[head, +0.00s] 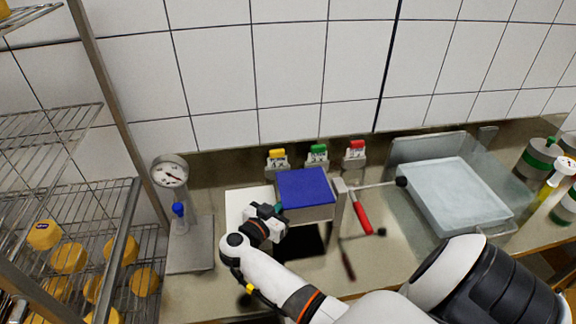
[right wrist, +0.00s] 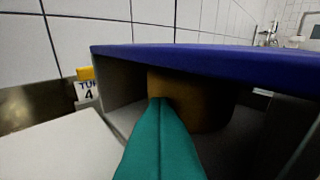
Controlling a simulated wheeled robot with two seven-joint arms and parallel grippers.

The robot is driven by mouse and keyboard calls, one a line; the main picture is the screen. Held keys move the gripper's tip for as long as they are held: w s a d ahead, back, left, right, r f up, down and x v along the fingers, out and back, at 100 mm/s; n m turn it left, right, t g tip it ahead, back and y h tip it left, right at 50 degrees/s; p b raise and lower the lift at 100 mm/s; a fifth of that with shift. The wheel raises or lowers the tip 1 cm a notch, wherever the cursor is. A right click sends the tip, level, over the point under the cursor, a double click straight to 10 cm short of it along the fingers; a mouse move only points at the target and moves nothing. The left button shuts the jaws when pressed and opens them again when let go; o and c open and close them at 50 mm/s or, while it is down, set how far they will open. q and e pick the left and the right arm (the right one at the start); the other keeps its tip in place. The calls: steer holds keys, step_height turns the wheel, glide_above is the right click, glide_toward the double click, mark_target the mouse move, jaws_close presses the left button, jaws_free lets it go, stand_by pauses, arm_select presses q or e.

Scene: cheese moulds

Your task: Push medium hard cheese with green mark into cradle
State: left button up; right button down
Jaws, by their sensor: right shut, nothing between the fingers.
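A box-like cradle with a blue top (head: 305,188) and grey side walls stands on the counter in the head view. In the right wrist view its blue top (right wrist: 230,65) spans the picture, with the side open below. A brown-yellow round cheese (right wrist: 205,105) sits inside, under the blue top. No green mark shows on its visible side. My right gripper (head: 277,209) is at the cradle's left side. Its teal fingers (right wrist: 160,104) are shut, empty, and point in at the cheese; they overlap it in view, and I cannot tell whether they touch. My left gripper is out of view.
A white board (head: 240,203) lies left of the cradle. A dial gauge (head: 170,172) stands farther left, beside a wire rack (head: 130,192) with several yellow cheeses. Yellow, green (head: 318,149) and red tags stand behind. A red-handled tool (head: 361,214) and a pale tray (head: 455,192) are to the right.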

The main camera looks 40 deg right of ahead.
steer(key=shift+d, duration=0.1)
stand_by(0.3)
steer(key=shift+w+a+r+p, duration=0.25)
steer(key=shift+w+a+r, duration=0.15)
steer(key=shift+a, duration=0.3)
steer(key=shift+w+a+r+p, duration=0.25)
steer(key=shift+w+a, duration=0.2)
steer(key=shift+a, duration=0.25)
steer(key=shift+w+a+r+p, duration=0.2)
steer(key=shift+w+a+r, duration=0.2)
steer(key=shift+a, duration=0.3)
